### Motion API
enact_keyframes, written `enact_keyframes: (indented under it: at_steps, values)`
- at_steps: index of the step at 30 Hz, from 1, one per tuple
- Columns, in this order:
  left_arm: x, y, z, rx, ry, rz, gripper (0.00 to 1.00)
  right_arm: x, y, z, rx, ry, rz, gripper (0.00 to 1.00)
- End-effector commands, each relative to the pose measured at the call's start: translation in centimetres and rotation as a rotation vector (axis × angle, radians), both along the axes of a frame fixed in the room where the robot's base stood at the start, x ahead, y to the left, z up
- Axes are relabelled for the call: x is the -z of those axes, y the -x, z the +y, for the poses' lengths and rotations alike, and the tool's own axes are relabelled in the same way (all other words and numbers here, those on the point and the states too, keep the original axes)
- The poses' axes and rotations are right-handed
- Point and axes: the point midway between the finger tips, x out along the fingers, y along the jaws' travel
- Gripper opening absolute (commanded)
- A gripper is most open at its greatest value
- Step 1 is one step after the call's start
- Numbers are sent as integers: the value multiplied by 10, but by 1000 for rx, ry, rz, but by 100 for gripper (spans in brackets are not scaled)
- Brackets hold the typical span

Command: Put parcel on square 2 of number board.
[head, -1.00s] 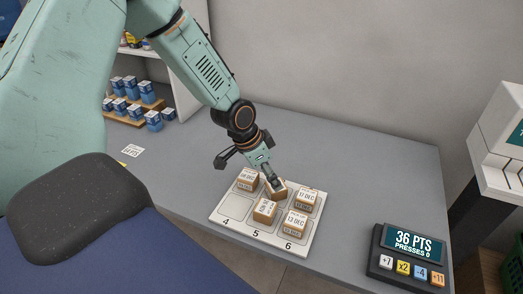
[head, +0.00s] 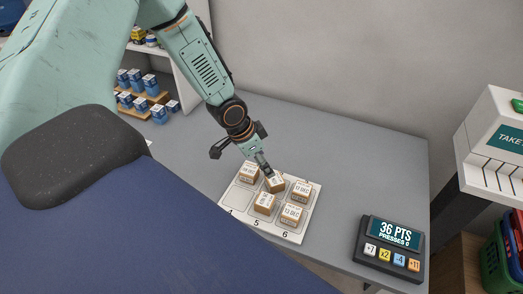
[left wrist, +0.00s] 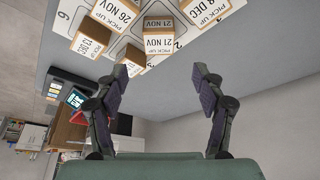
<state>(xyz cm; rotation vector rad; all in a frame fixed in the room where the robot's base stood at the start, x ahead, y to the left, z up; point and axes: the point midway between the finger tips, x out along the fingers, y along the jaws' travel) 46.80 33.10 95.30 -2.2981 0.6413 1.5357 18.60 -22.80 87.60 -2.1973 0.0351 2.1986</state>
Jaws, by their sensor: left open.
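The number board (head: 238,201) lies on the grey counter with several cardboard parcels on it; square 4 is bare. A parcel (head: 275,182) stands in the middle of the back row, where square 2 appears to be. It seems to be the 21 NOV parcel (left wrist: 158,43) in the left wrist view, just beyond my fingers. My left gripper (head: 266,169) is just behind and above this parcel. In the left wrist view my left gripper (left wrist: 160,74) is open, its fingers wide apart with nothing between them. My right gripper is out of view.
Other parcels stand close by at back left (head: 249,173), back right (head: 301,192), front middle (head: 265,203) and front right (head: 293,213). A points keypad (head: 390,250) sits at the counter's right end. Blue boxes (head: 150,84) stand at far left. The counter behind the board is clear.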

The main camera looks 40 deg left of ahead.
Motion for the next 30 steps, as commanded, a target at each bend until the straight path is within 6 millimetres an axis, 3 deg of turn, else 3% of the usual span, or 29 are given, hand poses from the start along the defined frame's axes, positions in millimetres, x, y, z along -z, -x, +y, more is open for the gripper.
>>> enact_keyframes:
  at_steps: [1, 6, 15, 19, 23, 25, 27, 30]
  values:
    - [-6, 1, 0, 0, -1, 1, 69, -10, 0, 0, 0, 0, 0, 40]
    - [-10, 3, 1, 2, 1, 1, 69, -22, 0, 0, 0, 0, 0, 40]
    - [-10, 5, 1, 2, 3, 1, 69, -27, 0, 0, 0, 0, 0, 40]
    - [-1, 19, -18, -19, 32, 33, 69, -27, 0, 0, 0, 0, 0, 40]
    - [24, 73, -70, -122, 103, 140, 69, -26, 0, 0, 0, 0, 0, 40]
    - [38, 114, -95, -211, 120, 213, 69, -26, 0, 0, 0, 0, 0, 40]
    - [48, 156, -110, -305, 109, 275, 69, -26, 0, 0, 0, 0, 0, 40]
    - [55, 211, -117, -422, 54, 342, 69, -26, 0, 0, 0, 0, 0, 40]
